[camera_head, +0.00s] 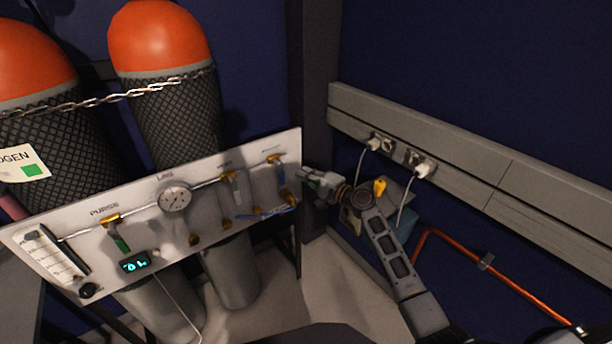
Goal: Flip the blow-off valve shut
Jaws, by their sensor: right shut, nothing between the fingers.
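A white panel (75,228) carries a row of small brass valves with hanging levers. The valve under the PURGE label has a green lever (121,243). A second valve right of the gauge has a pale lever (237,190). The rightmost valve (275,159) has a blue lever hanging down (281,176). The labels over the two right valves are too small to read surely, so I cannot tell by label which is the blow-off valve. My right gripper (308,178) is shut and empty, just right of the rightmost valve near the panel's right edge. My left gripper is not in view.
A round gauge (174,198) and a lit display (134,264) sit on the panel. Two orange-topped cylinders (160,40) stand behind, with a chain (110,97) across them. A blue wire (265,213) hangs low. Right are wall plugs (423,168) and a copper pipe (500,278).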

